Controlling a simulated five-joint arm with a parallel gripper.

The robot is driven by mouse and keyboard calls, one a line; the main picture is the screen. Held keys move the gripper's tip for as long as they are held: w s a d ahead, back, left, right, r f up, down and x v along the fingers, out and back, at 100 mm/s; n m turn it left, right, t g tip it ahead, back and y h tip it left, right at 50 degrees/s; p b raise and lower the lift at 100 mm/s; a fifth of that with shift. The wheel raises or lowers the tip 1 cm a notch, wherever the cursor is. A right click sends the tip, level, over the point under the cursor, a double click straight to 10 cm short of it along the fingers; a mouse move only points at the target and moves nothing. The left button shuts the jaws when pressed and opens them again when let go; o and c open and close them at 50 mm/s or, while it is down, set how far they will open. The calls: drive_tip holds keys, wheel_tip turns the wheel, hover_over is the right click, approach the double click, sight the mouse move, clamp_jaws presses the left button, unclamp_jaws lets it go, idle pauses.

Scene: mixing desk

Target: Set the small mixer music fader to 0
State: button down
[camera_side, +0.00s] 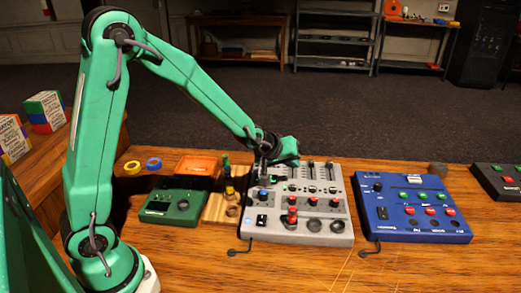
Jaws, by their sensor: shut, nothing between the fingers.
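The small mixer looks to be the grey panel (342,213) in the middle of the desk. It has several slider faders (311,166) along its far edge, with knobs and red buttons nearer the front. I cannot read which one is the music fader, or its setting. My gripper (264,178) is shut and points down over the far left part of the grey panel. My wrist hides part of the panel's far left edge. Whether the fingertips touch a fader is too small to tell.
A green box (172,206) and a wooden block with a yellow-and-dark upright item (228,180) stand close left of the panel. A blue panel (400,222) with red and green buttons lies to the right. A dark panel (490,182) is at the far right. The front desk is clear.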

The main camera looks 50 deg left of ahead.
drive_tip(key=c, duration=2.1)
unclamp_jaws()
drive_tip(key=o, duration=0.7)
drive_tip(key=shift+w, duration=0.1)
drive_tip(key=shift+o, duration=0.2)
drive_tip(key=w+a+g, duration=0.1)
drive_tip(key=w, duration=0.1)
drive_tip(key=w+g, duration=0.1)
drive_tip(key=w+a+g, duration=0.1)
drive_tip(key=w, duration=0.1)
drive_tip(key=shift+w+a+f, duration=0.3)
drive_tip(key=shift+f, duration=0.1)
drive_tip(key=w+a+g, duration=0.3)
drive_tip(key=shift+w+a+r, duration=0.1)
drive_tip(key=shift+w+r, duration=0.05)
drive_tip(key=shift+w, duration=0.1)
drive_tip(key=shift+w+a+r+n+g, duration=0.15)
drive_tip(key=shift+a+r+g, duration=0.05)
drive_tip(key=shift+a+g, duration=0.3)
drive_tip(key=shift+w+a+r+n+g, duration=0.15)
drive_tip(key=shift+a+g, duration=0.3)
drive_tip(key=shift+g, duration=0.05)
drive_tip(key=shift+s+a+r+g, duration=0.15)
drive_tip(key=shift+a+r+g, duration=0.2)
drive_tip(key=shift+a+g, duration=0.2)
drive_tip(key=shift+f, duration=0.1)
drive_tip(key=shift+d+f, duration=0.1)
drive_tip(key=shift+f, duration=3.7)
drive_tip(key=shift+c, duration=0.5)
